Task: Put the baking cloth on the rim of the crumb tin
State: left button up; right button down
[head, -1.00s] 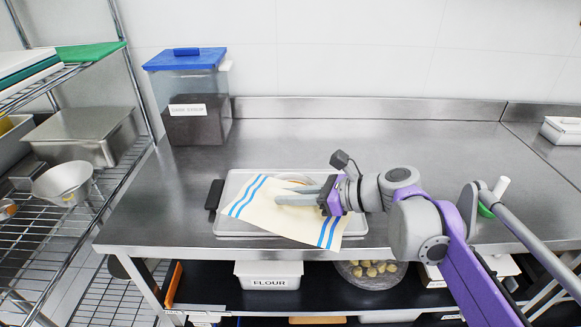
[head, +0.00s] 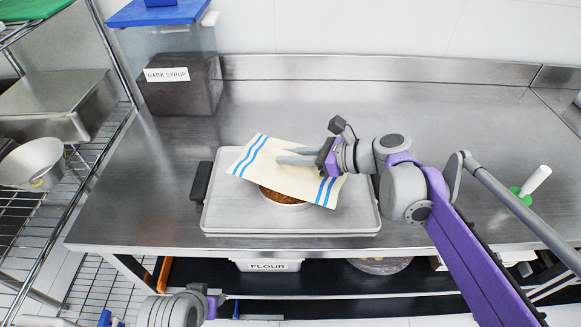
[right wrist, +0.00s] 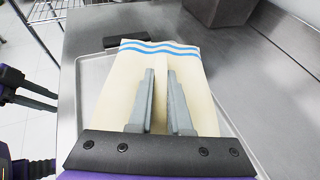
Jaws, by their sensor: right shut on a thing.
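The baking cloth (head: 262,168) is cream with blue stripes at both ends; it also shows in the right wrist view (right wrist: 118,85). My right gripper (head: 280,156) is shut on the cloth's middle, with a fold between the fingers (right wrist: 160,72). The crumb tin (head: 285,203), round with brown contents, stands on the tray. The cloth hides its far part, and only its near edge shows. I cannot tell whether the cloth touches the rim. My left gripper (right wrist: 56,103) is at the left of the right wrist view, empty, with its fingers apart.
The metal tray (head: 340,222) with dark handles lies near the counter's front edge. A dark syrup bin (head: 182,90) with a blue lid stands behind left. A green-based, white-handled item (head: 530,188) is at right. The counter (head: 420,110) behind is clear.

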aim_at(338, 179)
jog(key=shift+w+f, duration=0.1)
jog(key=shift+f, duration=1.7)
jog(key=shift+f+b, duration=0.1)
jog(key=shift+b, duration=0.2)
jog(key=c, duration=0.8)
grip_release()
jog(key=shift+c, duration=0.2)
jog(key=shift+d+r, duration=0.15)
jog(key=shift+r, duration=0.05)
jog(key=p+v, duration=0.1)
jog(key=v, duration=1)
jog(key=shift+s+d, duration=0.25)
jog(key=shift+s, duration=0.05)
